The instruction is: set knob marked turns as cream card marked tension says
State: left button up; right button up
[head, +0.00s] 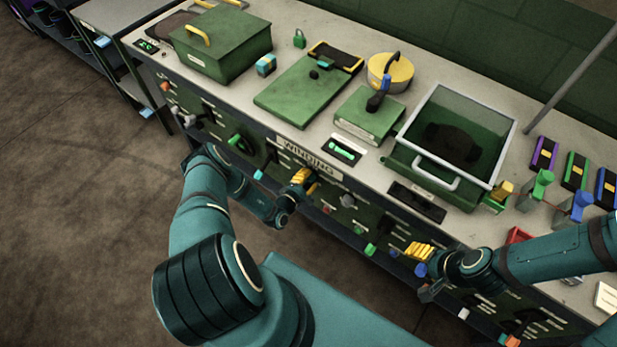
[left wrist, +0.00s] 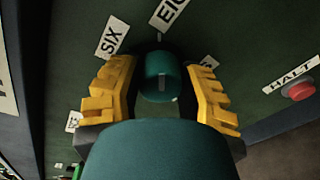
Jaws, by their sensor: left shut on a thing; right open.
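My left gripper (head: 301,181) is at the front panel of the bench, below the "WINDING" sign. In the left wrist view its yellow fingers sit on both sides of a round dark green knob (left wrist: 160,77), shut on it. The knob has a short pale line on its face. Around it are white labels: "SIX" (left wrist: 112,37) at upper left, and one starting "EIG" (left wrist: 171,12) above, cut by the edge. Other labels are partly hidden. The knob's own name is not readable. My right gripper (head: 420,252) is open and empty before the panel. No card marked tension can be read.
A red button (left wrist: 298,90) marked "HALT" is right of the knob. The bench top holds a green box (head: 222,42), a clear-lidded bin (head: 460,125) and a yellow-topped round tin (head: 390,72). A pale card (head: 607,297) lies at the right edge, unreadable. Other controls line the panel.

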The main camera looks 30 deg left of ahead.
pick_arm(q)
jog(key=shift+w+a+r, duration=0.1)
jog(key=shift+w+r, duration=0.05)
dwell(0.3)
jog(key=o, duration=1.2)
jog(key=shift+o, duration=0.2)
jog(key=s+r, duration=0.1)
jog(key=s, duration=1.1)
jog(key=shift+a, duration=0.15)
jog(key=shift+r, duration=0.1)
